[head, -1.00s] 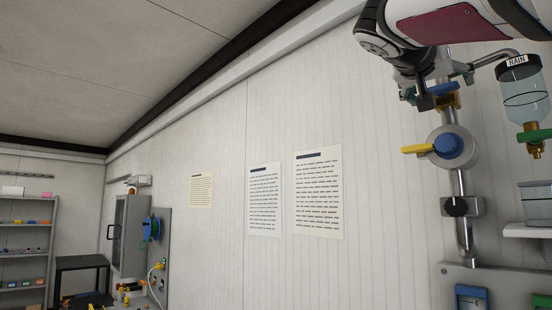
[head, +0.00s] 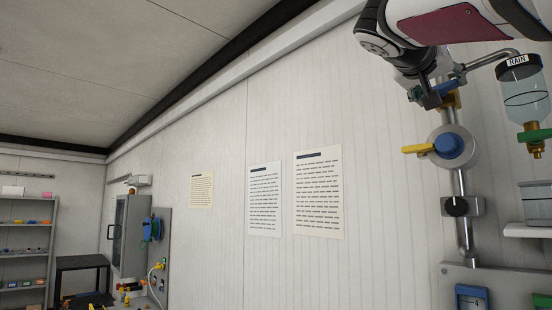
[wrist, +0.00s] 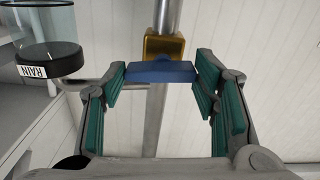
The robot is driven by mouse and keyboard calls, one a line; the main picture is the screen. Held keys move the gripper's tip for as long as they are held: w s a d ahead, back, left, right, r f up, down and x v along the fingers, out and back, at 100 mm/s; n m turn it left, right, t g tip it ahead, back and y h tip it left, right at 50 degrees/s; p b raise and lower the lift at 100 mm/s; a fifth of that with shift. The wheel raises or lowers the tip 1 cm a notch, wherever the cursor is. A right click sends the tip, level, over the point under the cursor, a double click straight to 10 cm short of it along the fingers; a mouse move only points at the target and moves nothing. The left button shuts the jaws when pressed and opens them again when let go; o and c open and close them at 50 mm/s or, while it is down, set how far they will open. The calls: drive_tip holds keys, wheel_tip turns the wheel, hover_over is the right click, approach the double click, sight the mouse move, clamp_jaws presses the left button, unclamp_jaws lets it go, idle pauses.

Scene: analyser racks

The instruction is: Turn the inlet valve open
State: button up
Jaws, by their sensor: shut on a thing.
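A small brass valve (head: 451,101) with a blue bar handle (head: 444,87) sits on the vertical metal pipe at the upper right of the head view. No name label shows on it. In the wrist view the brass body (wrist: 163,46) is behind the blue handle (wrist: 160,72), which lies crosswise to the pipe. My gripper (head: 438,92) is at this handle. In the wrist view my gripper's green-padded fingers (wrist: 160,80) are on either side of the handle, shut on its two ends. In the head view the fingers partly hide the handle.
Below on the same pipe are a round valve with blue hub and yellow lever (head: 447,146) and a black knob (head: 457,207). A bottle labelled RAIN (head: 525,90) hangs close on the right. A shelf (head: 530,231) juts out below it. The wall to the left carries only flat paper sheets (head: 318,192).

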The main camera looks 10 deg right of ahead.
drive_tip(key=n, duration=0.4)
drive_tip(key=shift+r, duration=0.1)
drive_tip(key=n+p, duration=0.1)
drive_tip(key=n, duration=0.3)
drive_tip(key=shift+a+r, duration=0.1)
drive_tip(key=n+p, duration=0.2)
drive_tip(key=n, duration=0.2)
drive_tip(key=shift+n, duration=0.3)
drive_tip(key=shift+w+n+p, duration=0.1)
drive_tip(key=shift+n+p, duration=1.1)
drive_tip(key=shift+n, duration=0.8)
drive_tip(key=o, duration=1.2)
drive_tip(key=shift+w, duration=0.1)
drive_tip(key=shift+c, duration=0.2)
drive_tip(key=shift+a, duration=0.1)
